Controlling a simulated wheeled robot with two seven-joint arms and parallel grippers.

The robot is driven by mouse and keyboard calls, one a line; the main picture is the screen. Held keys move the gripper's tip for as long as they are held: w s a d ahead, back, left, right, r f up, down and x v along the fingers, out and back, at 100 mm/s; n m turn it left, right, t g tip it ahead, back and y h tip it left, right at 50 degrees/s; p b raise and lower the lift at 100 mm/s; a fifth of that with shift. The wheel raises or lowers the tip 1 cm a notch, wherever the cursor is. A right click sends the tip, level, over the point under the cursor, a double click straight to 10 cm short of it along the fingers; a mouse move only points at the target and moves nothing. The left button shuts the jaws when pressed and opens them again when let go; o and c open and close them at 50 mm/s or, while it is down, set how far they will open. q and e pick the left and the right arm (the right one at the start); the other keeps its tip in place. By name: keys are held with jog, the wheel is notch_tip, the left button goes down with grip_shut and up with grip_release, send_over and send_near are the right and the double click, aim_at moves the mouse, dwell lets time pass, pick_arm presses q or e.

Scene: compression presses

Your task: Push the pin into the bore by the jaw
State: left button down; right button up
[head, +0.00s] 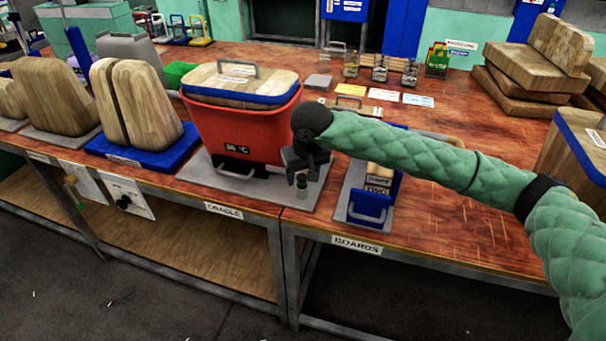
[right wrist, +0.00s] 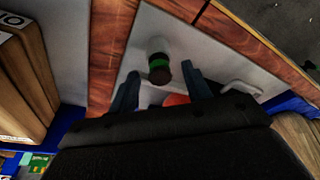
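A small pin with a dark end and a green band (right wrist: 158,63) shows in the right wrist view, above the grey base plate (right wrist: 200,50). It also shows in the head view (head: 302,185), in front of the red press body (head: 240,130). My right gripper (head: 300,172) is just above the pin. In the right wrist view its two fingers (right wrist: 160,72) are apart, one on each side of the pin, with a clear gap on the left side. The bore and the jaw cannot be made out. My left gripper is not in view.
A blue holder (head: 370,208) marked TWO stands right of the pin. Left, wooden blocks stand on a blue base (head: 150,152). Wooden boards (head: 525,75) are stacked at back right.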

jog(key=shift+r, duration=0.1)
jog(key=b+v, duration=0.1)
jog(key=v, duration=0.6)
jog(key=shift+r+b, duration=0.3)
jog(key=shift+b, duration=0.05)
jog(key=shift+s+f, duration=0.1)
